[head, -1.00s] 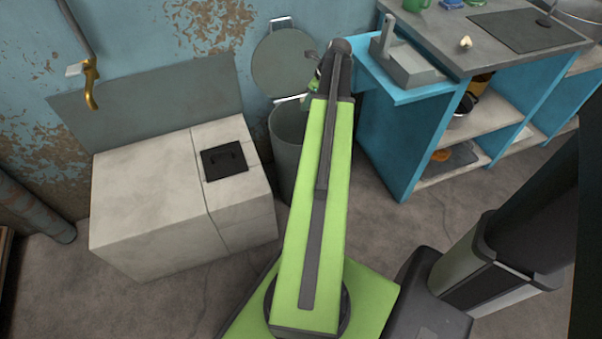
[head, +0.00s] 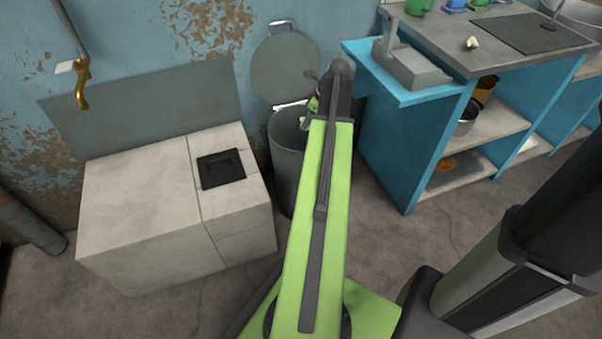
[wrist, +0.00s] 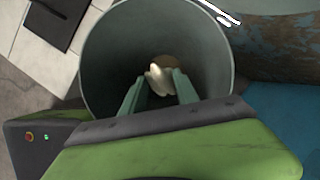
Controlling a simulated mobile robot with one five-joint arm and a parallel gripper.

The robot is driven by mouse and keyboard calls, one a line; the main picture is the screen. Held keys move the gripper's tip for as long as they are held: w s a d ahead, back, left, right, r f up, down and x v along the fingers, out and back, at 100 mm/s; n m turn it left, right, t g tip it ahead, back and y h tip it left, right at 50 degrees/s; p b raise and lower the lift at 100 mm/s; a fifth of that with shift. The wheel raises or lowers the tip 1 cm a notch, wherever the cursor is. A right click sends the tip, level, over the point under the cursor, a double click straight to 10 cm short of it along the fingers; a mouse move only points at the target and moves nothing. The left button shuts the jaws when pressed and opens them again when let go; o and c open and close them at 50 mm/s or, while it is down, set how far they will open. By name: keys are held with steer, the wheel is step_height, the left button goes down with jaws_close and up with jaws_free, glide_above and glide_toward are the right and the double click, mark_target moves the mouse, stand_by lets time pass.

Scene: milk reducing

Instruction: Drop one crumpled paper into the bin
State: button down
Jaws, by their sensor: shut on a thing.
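The grey-green bin (head: 287,168) stands against the wall with its round lid (head: 285,66) raised behind it. In the wrist view I look down into the bin (wrist: 100,60); its opening surrounds my gripper (wrist: 160,82) in the picture. My gripper is shut on a cream crumpled paper (wrist: 158,76), held between the two green fingers over the opening. In the head view my arm partly hides the bin, and a bit of the paper (head: 303,120) shows beside the gripper (head: 309,114). Another small crumpled paper (head: 472,43) lies on the counter at right.
A pale block unit (head: 150,210) with a black plate stands left of the bin. A blue shelf unit (head: 385,150) with a grey counter stands to the right, close to my arm. A brownish patch (wrist: 168,61) shows deep in the bin.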

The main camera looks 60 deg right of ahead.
steer(key=c, duration=0.8)
jaws_free()
steer(key=shift+c, duration=0.2)
steer(key=shift+r, duration=0.1)
steer(key=a+p+v, duration=0.1)
steer(key=p+v, duration=1.5)
steer(key=v, duration=0.1)
steer(key=shift+d, duration=0.5)
steer(key=shift+r, duration=0.15)
